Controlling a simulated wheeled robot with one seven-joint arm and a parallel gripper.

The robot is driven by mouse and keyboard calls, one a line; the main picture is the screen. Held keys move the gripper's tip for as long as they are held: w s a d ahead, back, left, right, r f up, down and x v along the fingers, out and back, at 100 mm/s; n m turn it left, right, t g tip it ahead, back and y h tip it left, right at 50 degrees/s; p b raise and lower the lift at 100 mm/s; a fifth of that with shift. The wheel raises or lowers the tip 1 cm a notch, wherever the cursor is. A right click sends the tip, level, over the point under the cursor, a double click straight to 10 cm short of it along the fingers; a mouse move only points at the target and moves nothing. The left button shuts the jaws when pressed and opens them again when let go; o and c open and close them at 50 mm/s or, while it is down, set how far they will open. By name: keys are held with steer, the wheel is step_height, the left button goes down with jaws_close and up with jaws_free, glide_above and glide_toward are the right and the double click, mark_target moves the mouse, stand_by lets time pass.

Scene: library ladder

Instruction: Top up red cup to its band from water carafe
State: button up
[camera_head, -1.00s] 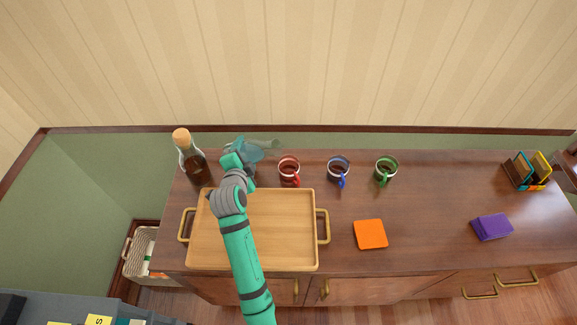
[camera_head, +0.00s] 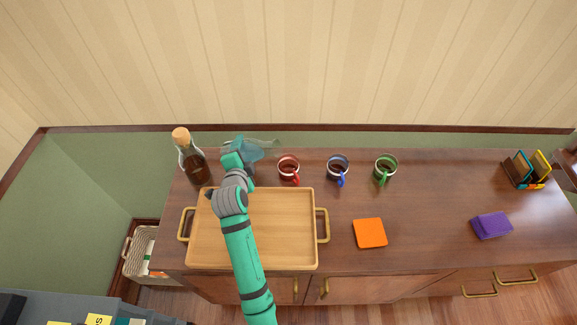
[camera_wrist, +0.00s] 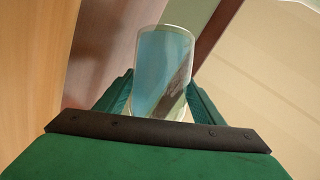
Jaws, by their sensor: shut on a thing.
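My gripper (camera_head: 246,156) is shut on the clear water carafe (camera_head: 262,146) at the back of the cabinet top. The carafe is tilted, with its far end toward the right. In the wrist view the carafe (camera_wrist: 164,72) sits between both fingers, with bluish water inside. The red cup (camera_head: 289,177) stands upright on the cabinet, just right of and in front of the carafe, apart from it. Dark liquid shows inside the cup, but its band and exact level are too small to tell. No stream of water can be made out.
A wooden tray (camera_head: 285,254) lies below my arm. A corked bottle of dark liquid (camera_head: 197,168) stands left of my gripper. A blue cup (camera_head: 338,172) and green cup (camera_head: 386,172) stand right of the red cup. An orange square (camera_head: 370,233) and purple block (camera_head: 491,226) lie farther right.

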steer(key=shift+a+r+m+y+p, duration=0.15)
steer(key=shift+r+m+y+p, duration=0.05)
steer(key=shift+m+y+p, duration=0.2)
stand_by(1.4)
steer(key=shift+d+r, duration=0.15)
steer(key=shift+d, duration=0.05)
steer(key=shift+r+t, duration=0.2)
steer(key=shift+t, duration=0.1)
steer(key=shift+s+d+r+m+y+p, duration=0.1)
steer(key=shift+d+r+m+y+p, duration=0.3)
steer(key=shift+r+m+p, duration=0.25)
stand_by(2.3)
